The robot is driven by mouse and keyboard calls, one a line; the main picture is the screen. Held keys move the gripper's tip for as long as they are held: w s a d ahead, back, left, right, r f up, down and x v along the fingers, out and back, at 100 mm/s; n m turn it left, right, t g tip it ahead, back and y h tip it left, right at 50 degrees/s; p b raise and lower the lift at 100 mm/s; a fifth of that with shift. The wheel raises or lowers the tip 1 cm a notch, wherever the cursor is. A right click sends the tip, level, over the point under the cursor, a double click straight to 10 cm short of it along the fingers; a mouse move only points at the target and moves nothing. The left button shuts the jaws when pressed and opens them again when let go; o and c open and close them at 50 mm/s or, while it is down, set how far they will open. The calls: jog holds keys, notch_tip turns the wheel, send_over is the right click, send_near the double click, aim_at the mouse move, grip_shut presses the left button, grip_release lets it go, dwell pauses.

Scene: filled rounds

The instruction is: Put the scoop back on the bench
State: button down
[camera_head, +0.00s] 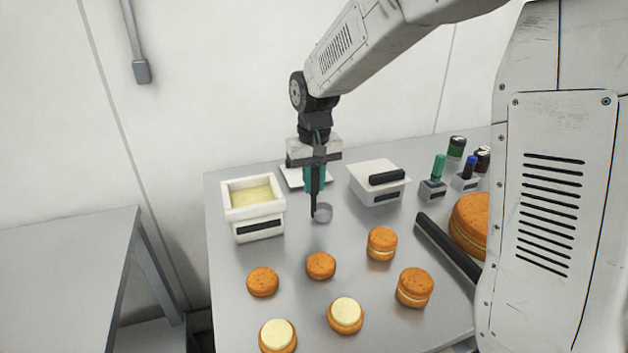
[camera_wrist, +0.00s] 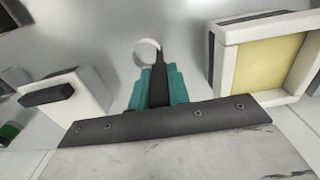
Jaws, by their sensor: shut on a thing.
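The scoop (camera_head: 323,212) has a black handle and a small round grey cup. My gripper (camera_head: 314,182) has teal fingers, points down and is shut on the scoop's handle. The cup hangs below the fingers, low over the bench (camera_head: 228,290); I cannot tell whether it touches the top. In the wrist view the scoop's cup (camera_wrist: 146,52) shows just beyond my gripper (camera_wrist: 158,88), with the black handle between the fingers. The upper part of the handle is hidden by the fingers.
A white tub of pale filling (camera_head: 252,228) stands left of the scoop, and a lidded white box (camera_head: 379,183) stands right. A white flat thing (camera_head: 292,177) lies behind my gripper. Several round cakes, including an orange one (camera_head: 321,265), sit in front. A black bar (camera_head: 448,249) lies right.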

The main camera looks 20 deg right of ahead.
jog(key=shift+f, duration=0.15)
jog(key=c, duration=1.3)
grip_release()
notch_tip(320, 180, up, 12)
jog(key=shift+s+r, duration=0.15)
jog(key=shift+r, duration=0.1)
jog(key=shift+t, duration=0.6)
jog(key=shift+s+d+f, duration=0.65)
jog(key=shift+s+d, duration=0.25)
jog(key=shift+s, duration=4.2)
jog(key=shift+s+d+f, duration=0.7)
jog(key=shift+s+d, duration=0.15)
jog(key=shift+s, duration=4.25)
jog(key=shift+s+d+f, duration=0.65)
jog(key=shift+s+d, duration=0.25)
jog(key=shift+s, duration=4.2)
